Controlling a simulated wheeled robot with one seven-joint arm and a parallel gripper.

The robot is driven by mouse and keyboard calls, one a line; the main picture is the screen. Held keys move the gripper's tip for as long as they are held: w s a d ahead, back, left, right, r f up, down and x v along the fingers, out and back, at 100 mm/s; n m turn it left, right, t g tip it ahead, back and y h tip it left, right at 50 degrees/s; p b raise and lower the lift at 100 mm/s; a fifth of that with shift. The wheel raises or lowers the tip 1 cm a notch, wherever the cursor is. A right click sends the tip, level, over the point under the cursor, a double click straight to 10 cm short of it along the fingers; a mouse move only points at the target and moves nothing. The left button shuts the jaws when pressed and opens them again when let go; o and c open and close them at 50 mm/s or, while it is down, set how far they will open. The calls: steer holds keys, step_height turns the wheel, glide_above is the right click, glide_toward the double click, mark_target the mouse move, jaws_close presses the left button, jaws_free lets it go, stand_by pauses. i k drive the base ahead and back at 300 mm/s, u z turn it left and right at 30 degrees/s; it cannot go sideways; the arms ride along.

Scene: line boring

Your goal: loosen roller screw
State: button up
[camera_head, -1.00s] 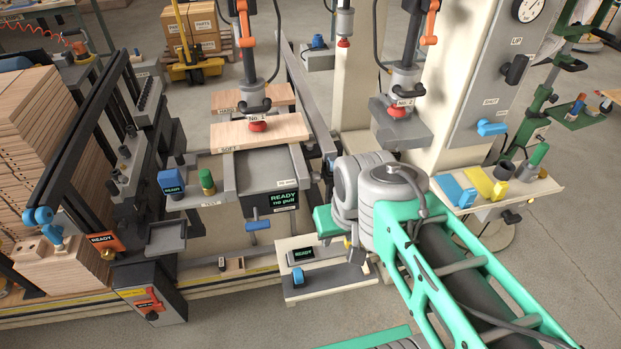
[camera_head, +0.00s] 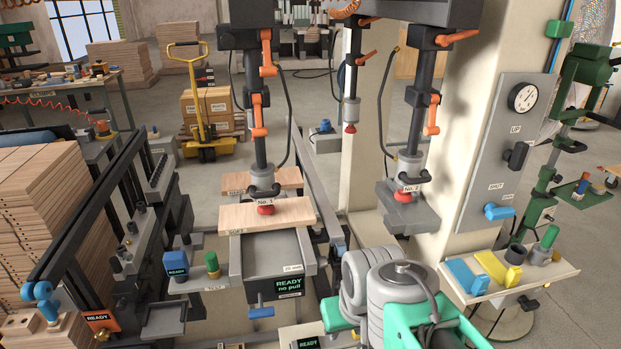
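No part is clearly marked as the roller screw, and I cannot tell which one it is. A blue handle (camera_head: 261,312) hangs below the drill bed's "READY no pull" display (camera_head: 288,287). A blue knob-like part (camera_head: 43,298) stands at the far left by the wood stack. A small display reading "READY" (camera_head: 306,343) is cut off at the bottom edge. The grey wrist joints of my arm are at the bottom, right of centre. My gripper is out of sight, beyond the bottom edge or behind my arm.
A wooden board (camera_head: 267,215) lies on the bed under spindle No. 1 (camera_head: 265,190). Spindle No. 2 (camera_head: 409,190) hangs to the right. A shelf (camera_head: 497,285) holds blue and yellow pieces. The dark-railed feeder (camera_head: 130,235) fills the left. A yellow pallet truck (camera_head: 200,105) stands behind.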

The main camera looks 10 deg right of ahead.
mark_target(323, 262)
steer(key=z, duration=2.15)
steer(key=k, duration=0.45)
steer(key=u, duration=2.6)
steer(key=i, duration=0.5)
steer(key=u, duration=0.1)
